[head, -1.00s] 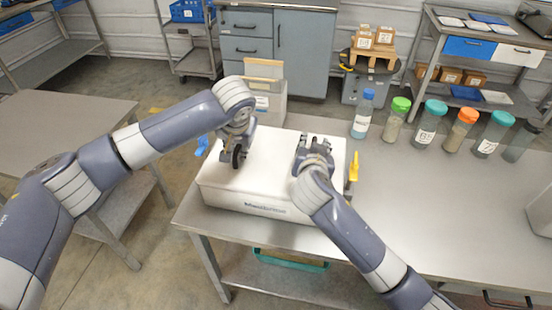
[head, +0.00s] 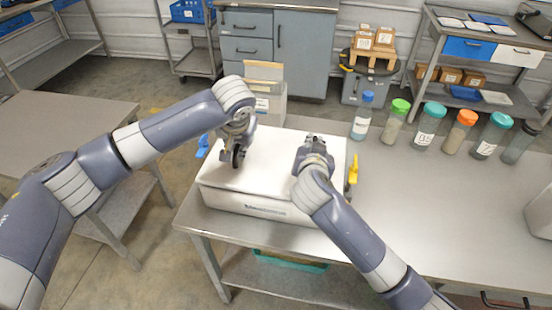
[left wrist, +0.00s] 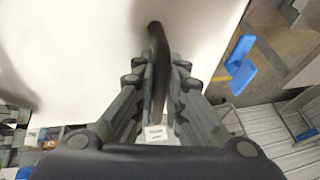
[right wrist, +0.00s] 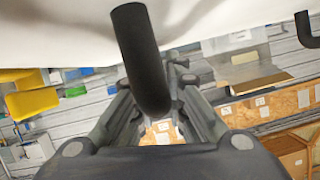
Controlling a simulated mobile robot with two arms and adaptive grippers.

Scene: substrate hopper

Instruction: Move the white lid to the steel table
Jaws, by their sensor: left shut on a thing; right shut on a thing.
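The white lid (head: 272,160) lies flat on top of a white box (head: 262,205) on the steel table (head: 430,210). In the head view I cannot tell whether a gap separates lid and box. My left gripper (head: 236,158) is shut on a black handle at the lid's left part. This handle (left wrist: 157,50) also runs between the fingers in the left wrist view. My right gripper (head: 313,145) is shut on another black handle at the lid's right part, and this handle (right wrist: 138,50) shows in the right wrist view. The gripped parts are partly hidden by the fingers.
A blue latch (head: 202,146) and a yellow latch (head: 352,170) flank the box. Several jars with coloured caps (head: 433,122) stand along the table's back. Another steel-topped table (head: 45,130) at the left has a bare top. A grey bin (head: 270,100) stands behind the box.

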